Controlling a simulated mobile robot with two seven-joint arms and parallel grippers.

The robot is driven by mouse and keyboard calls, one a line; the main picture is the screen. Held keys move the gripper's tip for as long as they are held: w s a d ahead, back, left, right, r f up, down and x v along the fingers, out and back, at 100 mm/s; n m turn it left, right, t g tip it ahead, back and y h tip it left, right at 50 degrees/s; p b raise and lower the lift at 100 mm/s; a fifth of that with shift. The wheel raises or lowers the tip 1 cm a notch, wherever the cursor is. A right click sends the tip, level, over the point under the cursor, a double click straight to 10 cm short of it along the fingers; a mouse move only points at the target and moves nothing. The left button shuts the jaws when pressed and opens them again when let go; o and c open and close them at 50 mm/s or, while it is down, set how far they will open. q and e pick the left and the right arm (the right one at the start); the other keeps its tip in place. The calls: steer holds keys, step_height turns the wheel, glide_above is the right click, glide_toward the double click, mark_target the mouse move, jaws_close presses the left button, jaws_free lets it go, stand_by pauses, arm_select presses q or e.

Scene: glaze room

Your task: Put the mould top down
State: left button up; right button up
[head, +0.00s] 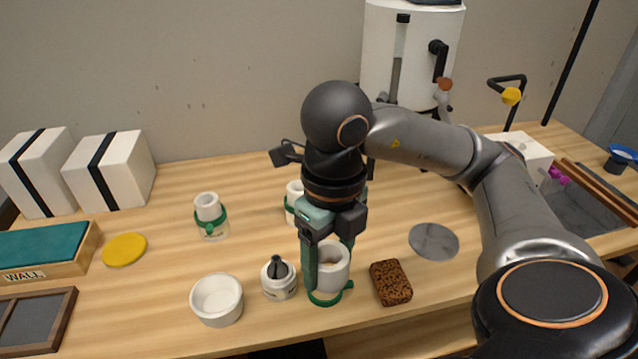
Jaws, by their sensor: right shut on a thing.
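My right gripper (328,257) points straight down at the front middle of the table. It is shut on a white round mould top (335,280), a hollow cylinder with an open upper end, one finger on its left wall and the other behind. A green band (326,300) with a small tab on the right shows around the foot of this piece. I cannot tell whether it rests or hangs just clear. Two similar white pieces with green bands stand behind, one at the left (210,217) and one partly hidden by my gripper (293,203). My left gripper is not in view.
A small jar with a dark nozzle (279,280) and a white bowl (217,300) stand close left. A brown sponge (390,283) lies close right, with a grey disc (434,241) behind it. A yellow disc (125,250) lies left. A white machine (413,50) stands behind.

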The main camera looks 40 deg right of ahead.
stand_by(0.6)
steer(key=n, duration=0.2)
steer(key=w+n, duration=0.1)
steer(key=shift+a+r+p, duration=0.15)
steer(key=shift+a+p, duration=0.15)
steer(key=shift+p, duration=0.1)
steer(key=w+a+f+n+p, duration=0.1)
steer(key=w+a+n+p, duration=0.1)
steer(key=n, duration=1.4)
steer(key=w+a+f+n+p, duration=0.1)
steer(key=w+a+n+p, duration=0.2)
steer(key=n, duration=1.4)
steer(key=w, duration=0.3)
steer(key=shift+w+f+p, duration=0.25)
steer(key=shift+w+p, duration=0.1)
steer(key=shift+p, duration=0.05)
